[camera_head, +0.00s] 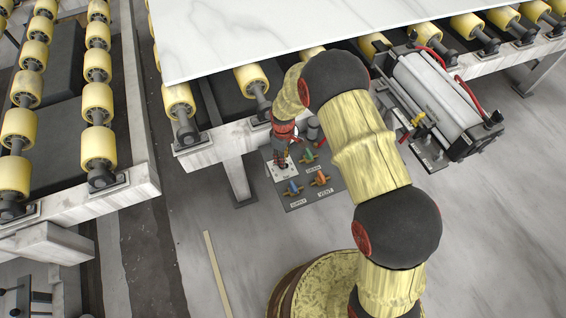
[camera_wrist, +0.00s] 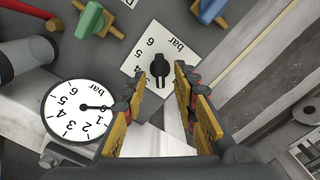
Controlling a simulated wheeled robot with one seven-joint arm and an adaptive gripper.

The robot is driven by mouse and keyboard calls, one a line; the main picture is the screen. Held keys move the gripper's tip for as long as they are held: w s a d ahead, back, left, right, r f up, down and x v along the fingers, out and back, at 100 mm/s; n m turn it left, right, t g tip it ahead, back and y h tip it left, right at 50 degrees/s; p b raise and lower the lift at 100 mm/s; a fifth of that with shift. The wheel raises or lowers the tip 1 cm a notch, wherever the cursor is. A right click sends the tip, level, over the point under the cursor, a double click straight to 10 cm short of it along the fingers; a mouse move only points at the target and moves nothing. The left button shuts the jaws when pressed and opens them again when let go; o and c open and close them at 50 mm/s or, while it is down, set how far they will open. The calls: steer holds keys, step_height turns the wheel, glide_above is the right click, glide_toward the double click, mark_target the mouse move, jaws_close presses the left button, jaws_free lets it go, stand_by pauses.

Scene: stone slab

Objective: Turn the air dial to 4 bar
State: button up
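The air dial is a black knob (camera_wrist: 160,66) on a white square plate (camera_wrist: 147,42) marked in bar; 4, 5 and 6 are readable, and the lower part of the scale is hidden. I cannot tell exactly where the knob points. The plate also shows in the head view (camera_head: 275,174). My gripper (camera_wrist: 159,78) is open, its fingertips on either side of the knob with gaps visible; depth is unclear. In the head view my gripper (camera_head: 282,160) is over the plate. A round white gauge (camera_wrist: 62,108) has its needle near the low end.
Close to the dial are a green valve handle (camera_wrist: 89,20), a blue one (camera_wrist: 211,10) and an orange one (camera_head: 320,179). A stone slab (camera_head: 290,22) lies on rollers above.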

step_height(320, 180, down, 3)
steer(key=shift+f+b, duration=0.2)
steer(key=shift+b, duration=0.2)
steer(key=shift+c, duration=1.2)
jaws_close()
